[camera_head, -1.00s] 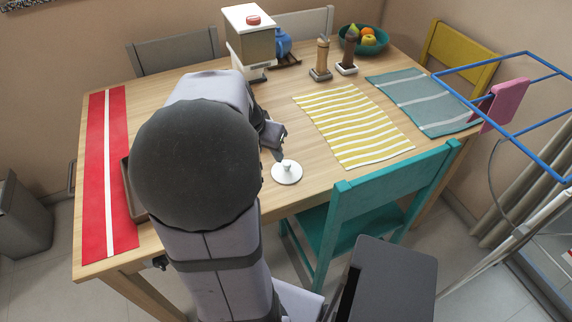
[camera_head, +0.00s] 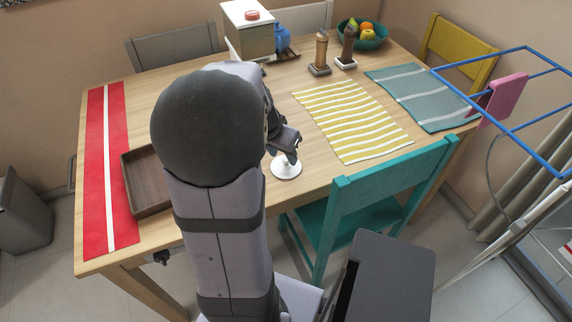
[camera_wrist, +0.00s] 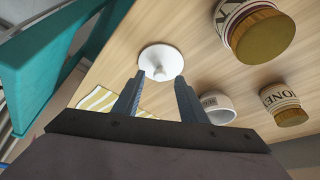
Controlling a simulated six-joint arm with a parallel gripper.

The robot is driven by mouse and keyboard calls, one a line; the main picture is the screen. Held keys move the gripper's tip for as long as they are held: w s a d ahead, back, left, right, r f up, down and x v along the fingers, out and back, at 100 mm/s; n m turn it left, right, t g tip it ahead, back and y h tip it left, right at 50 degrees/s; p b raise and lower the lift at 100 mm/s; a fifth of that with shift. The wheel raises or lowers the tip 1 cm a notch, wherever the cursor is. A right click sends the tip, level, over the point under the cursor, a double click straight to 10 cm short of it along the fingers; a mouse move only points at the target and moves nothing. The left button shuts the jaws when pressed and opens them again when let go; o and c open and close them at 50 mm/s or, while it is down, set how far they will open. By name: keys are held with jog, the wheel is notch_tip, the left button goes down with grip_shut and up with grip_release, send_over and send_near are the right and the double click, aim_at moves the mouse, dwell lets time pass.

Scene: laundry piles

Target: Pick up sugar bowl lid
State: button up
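The sugar bowl lid (camera_head: 285,171) is a white round disc with a small knob, lying on the wooden table between the red runner and the yellow striped mat. My gripper (camera_head: 293,157) is right over its far side in the head view. In the wrist view the lid (camera_wrist: 160,56) lies just beyond my two dark fingertips (camera_wrist: 159,78), with its knob roughly lined up between them. The fingers are apart with nothing between them. Whether they touch the lid cannot be told. A white bowl (camera_wrist: 218,109) with lettering stands on the table in the wrist view.
A teal chair (camera_head: 390,170) stands close by at the right. Two lettered canisters with wooden lids (camera_wrist: 264,36) (camera_wrist: 290,116) stand near the bowl. A brown tray (camera_head: 150,205) lies at the left, partly behind my arm. The yellow striped mat (camera_head: 350,120) is empty.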

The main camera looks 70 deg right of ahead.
aim_at(285, 158)
jog(key=shift+x, duration=1.6)
jog(key=shift+d, duration=0.1)
jog(key=shift+c, duration=0.5)
grip_shut()
jog(key=shift+r, duration=0.2)
